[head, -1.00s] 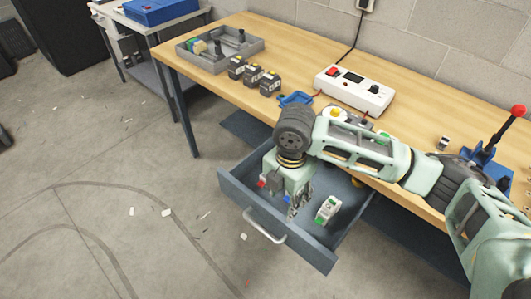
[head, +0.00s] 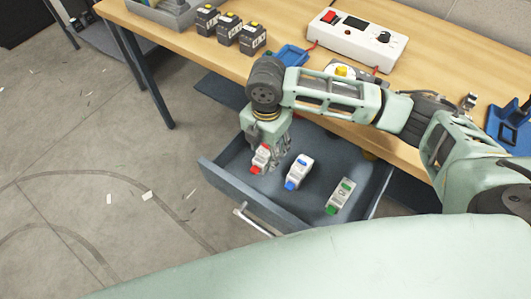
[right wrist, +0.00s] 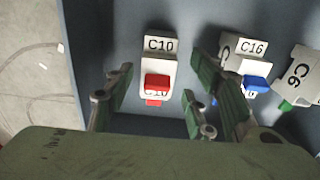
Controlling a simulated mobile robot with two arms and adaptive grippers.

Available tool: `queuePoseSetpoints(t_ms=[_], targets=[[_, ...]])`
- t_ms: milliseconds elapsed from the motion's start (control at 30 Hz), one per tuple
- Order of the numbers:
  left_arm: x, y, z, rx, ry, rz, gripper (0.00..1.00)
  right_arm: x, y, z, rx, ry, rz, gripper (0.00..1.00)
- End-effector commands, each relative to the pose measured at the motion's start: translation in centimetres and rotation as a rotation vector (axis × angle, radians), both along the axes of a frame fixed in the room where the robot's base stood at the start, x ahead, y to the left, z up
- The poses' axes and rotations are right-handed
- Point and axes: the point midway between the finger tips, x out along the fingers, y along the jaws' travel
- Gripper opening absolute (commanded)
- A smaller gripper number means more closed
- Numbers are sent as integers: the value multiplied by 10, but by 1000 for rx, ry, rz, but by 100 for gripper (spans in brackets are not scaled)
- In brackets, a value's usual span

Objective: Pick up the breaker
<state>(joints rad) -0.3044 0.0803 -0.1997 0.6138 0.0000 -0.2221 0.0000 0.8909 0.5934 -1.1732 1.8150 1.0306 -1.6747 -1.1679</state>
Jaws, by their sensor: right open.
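Three white breakers lie apart in the open grey drawer (head: 225,183). The red-switch breaker (head: 260,158), marked C10 (right wrist: 157,72), is furthest left. The blue-switch breaker (head: 298,171), marked C16 (right wrist: 246,66), is in the middle. The green-switch breaker (head: 340,197), marked C6 (right wrist: 298,76), is on the right. My right gripper (head: 270,157) points down into the drawer by the C10 breaker. In the right wrist view its open fingers (right wrist: 164,68) appear on either side of C10, with gaps; the right finger partly covers C16. My left gripper is out of view.
The wooden workbench (head: 180,38) stands above the drawer, with a white meter box (head: 354,40), a blue tray (head: 291,56) and several black blocks (head: 228,30) on it. The drawer walls surround the breakers. Open floor (head: 90,200) lies to the left.

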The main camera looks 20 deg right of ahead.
Motion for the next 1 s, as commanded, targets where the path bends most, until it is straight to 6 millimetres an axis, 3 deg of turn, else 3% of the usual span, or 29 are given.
queuePoseSetpoints(t_ms=[300, 567, 1000], targets=[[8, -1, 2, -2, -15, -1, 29, 2, -1, -42, -1, 1, 1, 50], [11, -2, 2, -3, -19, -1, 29, 2, -1, -44, -1, -1, 1, 50], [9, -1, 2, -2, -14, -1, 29, 2, -1, -43, -1, -1, 1, 12]])
